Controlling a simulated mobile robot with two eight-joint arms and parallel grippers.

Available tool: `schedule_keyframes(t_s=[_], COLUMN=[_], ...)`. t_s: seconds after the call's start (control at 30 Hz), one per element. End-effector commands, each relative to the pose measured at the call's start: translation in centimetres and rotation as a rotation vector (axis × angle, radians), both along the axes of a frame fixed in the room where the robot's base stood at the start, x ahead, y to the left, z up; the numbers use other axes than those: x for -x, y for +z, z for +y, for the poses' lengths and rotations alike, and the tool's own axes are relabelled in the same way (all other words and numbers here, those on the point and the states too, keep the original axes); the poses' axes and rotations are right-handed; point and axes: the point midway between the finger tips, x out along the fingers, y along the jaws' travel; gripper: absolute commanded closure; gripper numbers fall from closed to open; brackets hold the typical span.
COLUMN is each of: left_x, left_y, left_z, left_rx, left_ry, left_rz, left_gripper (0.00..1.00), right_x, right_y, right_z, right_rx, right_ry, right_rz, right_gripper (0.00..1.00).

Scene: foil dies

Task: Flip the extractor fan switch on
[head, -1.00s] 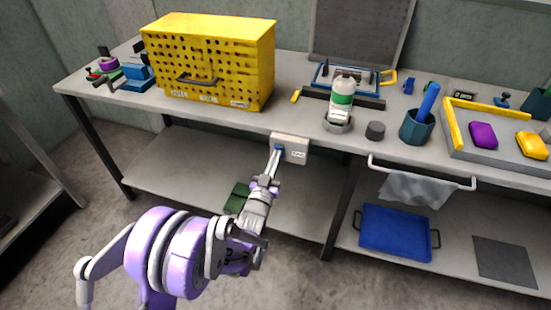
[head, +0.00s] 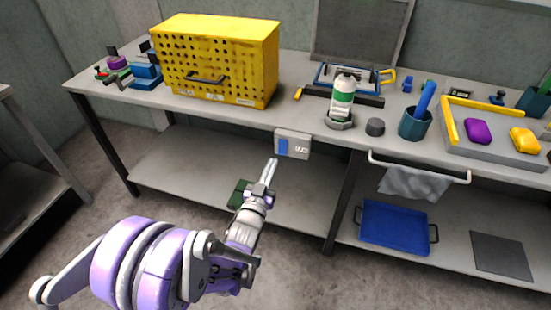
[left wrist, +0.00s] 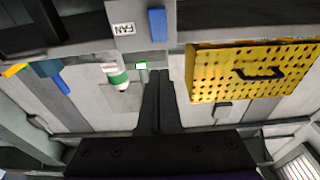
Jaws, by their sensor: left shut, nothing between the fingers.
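The fan switch is a grey box (head: 305,148) on the front edge of the workbench, with a blue rocker (head: 283,147) on its left side and a small white label. In the left wrist view the box appears upside down, with the label reading FAN (left wrist: 123,29) and the blue rocker (left wrist: 158,25) beside it. I cannot tell which way the rocker is tilted. My left gripper (head: 272,164) is shut and empty, just below and in front of the box, apart from the rocker. Its closed fingers (left wrist: 160,95) show in the left wrist view. My right gripper is out of view.
A yellow perforated cabinet (head: 220,62) stands on the bench (head: 255,119) up and left of the switch. A green-white bottle (head: 342,100) stands to the right. A towel rail (head: 420,171) juts from the bench front further right. The space before the switch is free.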

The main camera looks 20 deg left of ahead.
Motion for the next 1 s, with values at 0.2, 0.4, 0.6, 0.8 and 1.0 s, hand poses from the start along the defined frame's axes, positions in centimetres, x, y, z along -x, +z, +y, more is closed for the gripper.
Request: schedule_keyframes(t_s=[0.2, 0.4, 0.6, 0.8, 1.0], left_x=[3.7, 4.9, 4.9, 4.9, 5.0], left_y=[0.8, 1.0, 1.0, 1.0, 1.0], left_z=[0.2, 0.2, 0.2, 0.2, 0.3], left_rx=[0.001, 0.001, 0.001, 0.001, 0.001], left_ry=[0.001, 0.0, 0.0, 0.0, 0.004], left_rz=[0.0, 0.0, 0.0, 0.0, 0.021], left_gripper=[1.0, 1.0, 1.0, 1.0, 1.0], right_x=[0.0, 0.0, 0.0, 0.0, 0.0], right_y=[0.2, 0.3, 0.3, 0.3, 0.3], right_z=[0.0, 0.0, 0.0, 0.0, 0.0], right_rx=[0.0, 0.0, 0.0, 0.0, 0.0], right_ry=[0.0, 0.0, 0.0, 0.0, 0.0], right_rz=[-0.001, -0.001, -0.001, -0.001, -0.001], right_gripper=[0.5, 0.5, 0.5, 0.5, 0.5])
